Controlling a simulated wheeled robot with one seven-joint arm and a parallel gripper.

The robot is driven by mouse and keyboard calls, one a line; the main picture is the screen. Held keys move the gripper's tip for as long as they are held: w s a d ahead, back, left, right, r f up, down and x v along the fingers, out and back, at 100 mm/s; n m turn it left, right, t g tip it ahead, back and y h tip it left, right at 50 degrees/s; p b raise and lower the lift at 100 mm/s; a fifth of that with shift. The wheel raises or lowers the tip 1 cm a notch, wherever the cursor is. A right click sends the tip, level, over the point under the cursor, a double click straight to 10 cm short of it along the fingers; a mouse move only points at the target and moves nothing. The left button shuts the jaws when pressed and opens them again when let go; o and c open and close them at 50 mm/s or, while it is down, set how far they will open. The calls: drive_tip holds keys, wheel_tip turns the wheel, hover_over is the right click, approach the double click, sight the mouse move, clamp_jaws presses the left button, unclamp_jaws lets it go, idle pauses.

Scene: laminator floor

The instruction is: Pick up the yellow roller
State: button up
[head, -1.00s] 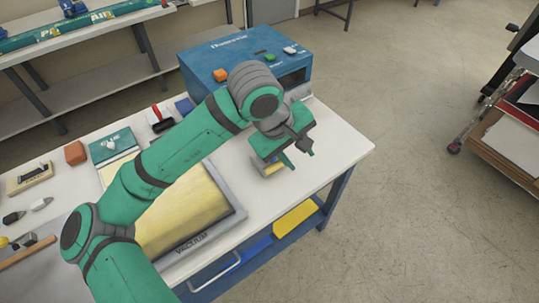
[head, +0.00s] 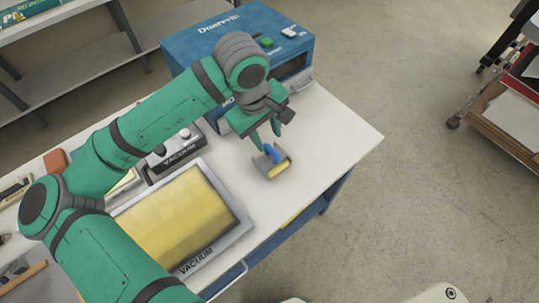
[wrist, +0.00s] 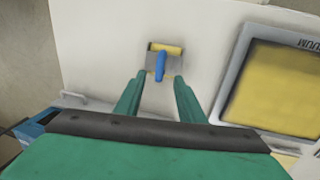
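The yellow roller (head: 281,168) lies on the white tabletop near the front right edge, with a grey frame and a blue handle. In the wrist view the roller (wrist: 167,49) is ahead of the fingers, its blue handle pointing back toward the space between them. My gripper (head: 266,135) is open, its two green fingers apart and pointing down toward the roller. In the wrist view the gripper (wrist: 157,88) has nothing between its fingers, and the handle end is just past the fingertips. The exact height gap is hard to judge.
A blue machine (head: 185,58) stands at the back of the table, close behind my gripper. A grey vacuum frame with a yellow panel (head: 180,215) lies left of the roller. The tabletop right of the roller (head: 335,130) is clear.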

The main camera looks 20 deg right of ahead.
sight(272, 151)
drive_tip(key=shift+w+d+f, duration=0.1)
drive_tip(key=shift+d+f, duration=0.1)
drive_tip(key=shift+f, duration=0.95)
drive_tip(key=shift+d+f, duration=0.2)
drive_tip(key=shift+f, duration=1)
drive_tip(key=shift+w+d+f, duration=0.1)
drive_tip(key=shift+d+f, duration=0.1)
drive_tip(key=shift+f, duration=0.95)
clamp_jaws()
